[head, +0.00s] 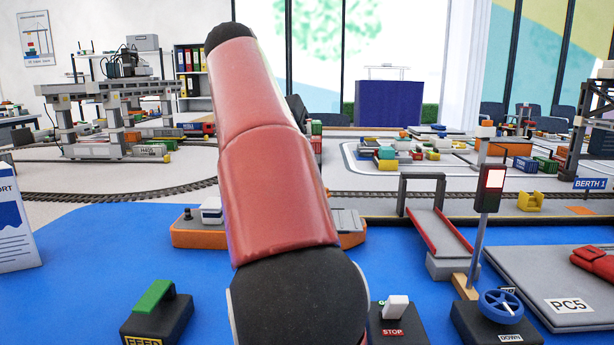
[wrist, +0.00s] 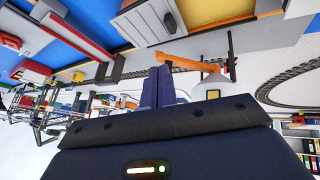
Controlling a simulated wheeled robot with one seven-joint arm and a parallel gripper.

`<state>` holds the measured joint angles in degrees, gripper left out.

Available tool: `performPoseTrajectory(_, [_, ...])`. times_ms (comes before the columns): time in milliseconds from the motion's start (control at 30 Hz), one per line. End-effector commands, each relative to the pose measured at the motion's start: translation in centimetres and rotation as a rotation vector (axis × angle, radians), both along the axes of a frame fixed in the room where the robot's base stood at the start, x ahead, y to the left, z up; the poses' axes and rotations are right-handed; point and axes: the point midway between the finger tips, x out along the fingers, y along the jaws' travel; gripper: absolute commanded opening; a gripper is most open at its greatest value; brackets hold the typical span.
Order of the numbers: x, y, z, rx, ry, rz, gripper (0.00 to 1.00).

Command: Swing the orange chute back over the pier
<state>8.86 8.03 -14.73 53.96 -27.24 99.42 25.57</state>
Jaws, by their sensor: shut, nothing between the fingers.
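The orange chute (wrist: 195,42) shows in the wrist view as a slanting orange beam just beyond my fingertips, near a pale rounded hopper (wrist: 212,86). My gripper (wrist: 160,70) is shut and empty, its two dark blue fingers side by side. The fingertips overlap the chute's near end in the picture; I cannot tell whether they touch. The grey pier edge (head: 400,218) runs behind the blue water in the head view. My arm hides the chute and my gripper there. An orange-hulled ship (head: 190,236) lies on the water, partly behind my arm.
A red-railed ramp (head: 438,232) and a signal post (head: 488,190) with a red light stand right of my arm. In front are a green-handled FEED box (head: 157,312), a STOP switch (head: 393,322) and a blue handwheel (head: 502,306). Rails (head: 110,197) run behind.

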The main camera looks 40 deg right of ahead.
Motion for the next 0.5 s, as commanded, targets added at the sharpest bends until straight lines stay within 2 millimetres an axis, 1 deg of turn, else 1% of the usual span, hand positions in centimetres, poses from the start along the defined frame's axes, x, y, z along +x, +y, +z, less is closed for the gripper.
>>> performPoseTrajectory(33, [0.6, 1.4, 0.2, -0.051, -0.060, -0.057, 0.00])
performPoseTrajectory(100, [1.0, 2.7, 1.2, -0.112, -0.145, -0.146, 0.00])
performPoseTrajectory(233, [1.4, 4.2, 2.5, -0.182, -0.270, -0.253, 0.00])
performPoseTrajectory(367, [1.5, 4.6, 3.0, -0.208, -0.325, -0.298, 0.00])
performPoseTrajectory(500, [1.6, 3.7, 2.1, -0.211, -0.330, -0.308, 0.00])
